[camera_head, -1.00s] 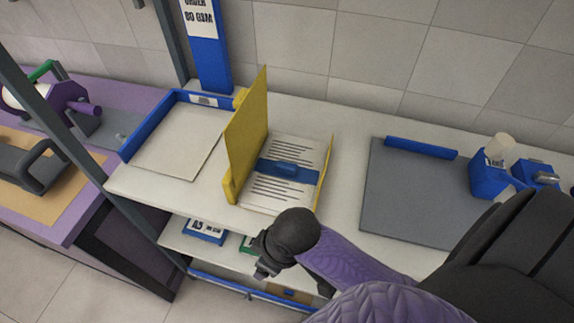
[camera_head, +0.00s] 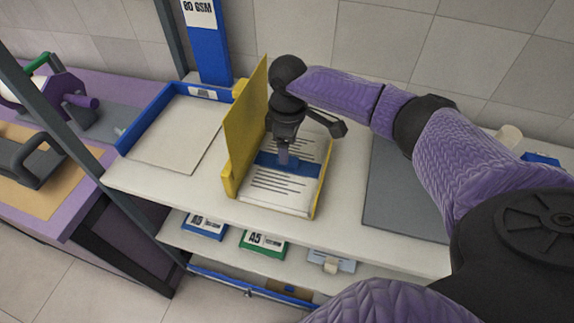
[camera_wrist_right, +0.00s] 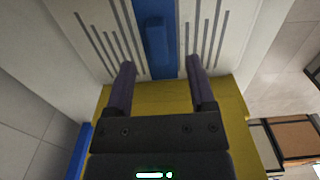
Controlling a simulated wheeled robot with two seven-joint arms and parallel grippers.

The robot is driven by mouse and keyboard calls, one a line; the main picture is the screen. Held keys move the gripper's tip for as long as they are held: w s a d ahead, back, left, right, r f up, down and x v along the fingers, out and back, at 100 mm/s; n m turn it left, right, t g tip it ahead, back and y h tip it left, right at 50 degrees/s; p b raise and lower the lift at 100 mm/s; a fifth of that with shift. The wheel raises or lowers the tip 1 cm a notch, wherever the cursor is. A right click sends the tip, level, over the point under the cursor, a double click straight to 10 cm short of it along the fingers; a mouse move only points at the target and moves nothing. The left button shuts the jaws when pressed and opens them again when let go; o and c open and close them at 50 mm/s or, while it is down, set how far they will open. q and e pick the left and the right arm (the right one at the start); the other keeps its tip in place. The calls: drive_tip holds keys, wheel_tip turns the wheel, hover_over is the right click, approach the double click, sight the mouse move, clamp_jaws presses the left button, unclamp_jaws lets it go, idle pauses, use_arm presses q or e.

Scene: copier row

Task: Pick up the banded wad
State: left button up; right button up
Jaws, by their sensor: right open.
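The banded wad (camera_head: 282,187) is a stack of white lined sheets with a blue band (camera_head: 300,167) across its middle. It lies in a yellow holder (camera_head: 246,130) with a tall upright yellow wall on its left. My right gripper (camera_head: 284,162) points down over the wad and hides part of the band. In the right wrist view the wad (camera_wrist_right: 98,30) spreads beyond the fingers. The open fingers (camera_wrist_right: 163,85) stand on either side of the raised blue tab (camera_wrist_right: 157,42), with nothing between them. I cannot tell their exact height above the wad. My left gripper is out of view.
A blue-edged tray (camera_head: 178,140) with blank paper stands left of the holder. A grey board (camera_head: 395,200) lies to the right, partly behind my arm. Paper packs, one a green A5 pack (camera_head: 264,243), sit on the shelf below.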

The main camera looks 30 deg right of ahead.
sight(290, 158)
drive_tip(key=f+b, duration=0.1)
drive_tip(key=f, duration=0.3)
drive_tip(key=shift+d+f, duration=0.1)
drive_tip(key=shift+d, duration=0.1)
clamp_jaws()
